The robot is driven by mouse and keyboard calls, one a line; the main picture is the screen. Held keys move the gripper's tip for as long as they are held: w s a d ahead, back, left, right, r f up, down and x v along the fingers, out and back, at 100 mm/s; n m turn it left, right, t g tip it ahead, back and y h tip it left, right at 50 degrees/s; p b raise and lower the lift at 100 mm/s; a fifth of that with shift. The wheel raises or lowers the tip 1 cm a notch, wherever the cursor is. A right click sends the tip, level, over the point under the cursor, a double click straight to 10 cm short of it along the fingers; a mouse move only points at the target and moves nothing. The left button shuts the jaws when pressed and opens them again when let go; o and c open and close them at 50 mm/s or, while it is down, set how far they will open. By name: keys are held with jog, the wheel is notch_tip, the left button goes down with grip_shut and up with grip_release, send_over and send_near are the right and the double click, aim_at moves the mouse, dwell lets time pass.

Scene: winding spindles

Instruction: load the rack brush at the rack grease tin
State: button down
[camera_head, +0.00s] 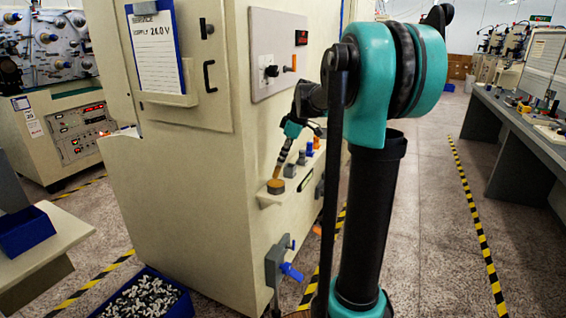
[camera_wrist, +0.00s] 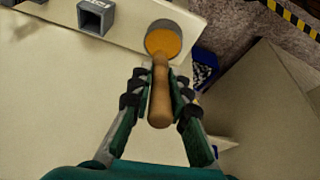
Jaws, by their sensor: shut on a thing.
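The rack grease tin (camera_wrist: 152,45) is a round grey tin with an orange-yellow fill, at the top centre of the wrist view. In the head view the tin (camera_head: 276,187) sits on a small ledge of the cream cabinet. My gripper (camera_wrist: 157,97) is shut on the wooden handle of the rack brush (camera_wrist: 160,105). The brush's far end overlaps the tin in the wrist view; its bristles are hidden. In the head view the brush (camera_head: 279,171) slants down to the tin from my gripper (camera_head: 285,152). I cannot tell how deep the tip is.
A grey square holder (camera_wrist: 108,18) stands left of the tin in the wrist view. The cream cabinet (camera_head: 185,200) rises beside the ledge. A grey fixture with a blue handle (camera_head: 291,271) sticks out below. A blue bin of small parts (camera_head: 176,307) is on the floor.

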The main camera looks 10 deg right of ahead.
jog(key=shift+r, duration=2.3)
